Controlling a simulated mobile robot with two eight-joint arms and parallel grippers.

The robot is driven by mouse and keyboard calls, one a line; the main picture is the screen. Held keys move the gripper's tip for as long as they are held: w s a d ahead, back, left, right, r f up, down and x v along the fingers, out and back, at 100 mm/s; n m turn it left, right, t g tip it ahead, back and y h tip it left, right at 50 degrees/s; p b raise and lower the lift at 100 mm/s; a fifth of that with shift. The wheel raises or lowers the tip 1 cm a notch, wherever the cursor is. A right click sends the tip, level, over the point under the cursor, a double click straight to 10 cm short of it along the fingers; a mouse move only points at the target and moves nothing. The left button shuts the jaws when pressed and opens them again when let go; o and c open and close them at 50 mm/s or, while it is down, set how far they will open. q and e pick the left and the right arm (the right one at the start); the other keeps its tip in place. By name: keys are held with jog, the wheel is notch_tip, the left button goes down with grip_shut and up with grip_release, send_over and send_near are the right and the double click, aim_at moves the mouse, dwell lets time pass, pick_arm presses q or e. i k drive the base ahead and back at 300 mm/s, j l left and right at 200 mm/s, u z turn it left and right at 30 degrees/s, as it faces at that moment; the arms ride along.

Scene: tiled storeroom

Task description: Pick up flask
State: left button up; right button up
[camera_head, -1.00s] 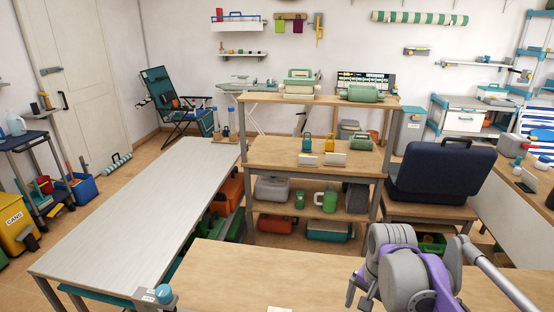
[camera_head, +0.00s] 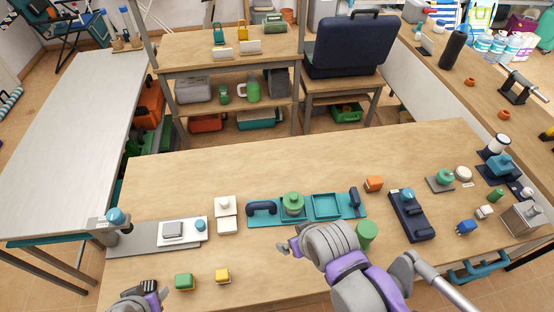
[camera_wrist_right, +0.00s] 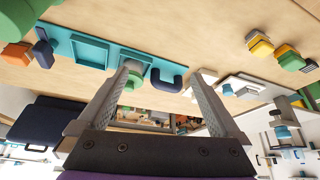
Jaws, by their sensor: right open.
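No thing is clearly marked as the flask. A tall dark bottle (camera_head: 453,50) stands upright on the right-hand bench. A green round lidded vessel (camera_head: 292,203) sits in a teal tray (camera_head: 326,207) on the near table, and a green cylinder (camera_head: 367,234) stands beside my right arm. My right gripper (camera_head: 288,244) is above the near table, in front of the tray. In the wrist view my right gripper (camera_wrist_right: 162,70) is open and empty, with the green vessel (camera_wrist_right: 135,82) beyond one finger. My left gripper (camera_head: 142,301) is partly cut off at the bottom edge.
The near table (camera_head: 190,167) is clear along its back strip. An orange block (camera_head: 373,184), a dark blue device (camera_head: 411,215), and green and yellow blocks (camera_head: 185,281) stand on it. A navy case (camera_head: 347,45) stands behind. A long pale table (camera_head: 65,145) lies left.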

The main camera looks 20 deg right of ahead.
aim_at(366, 230)
jog(key=l+z, duration=0.2)
jog(key=z, duration=1.8)
jog(key=l+z, duration=0.2)
jog(key=l, duration=0.1)
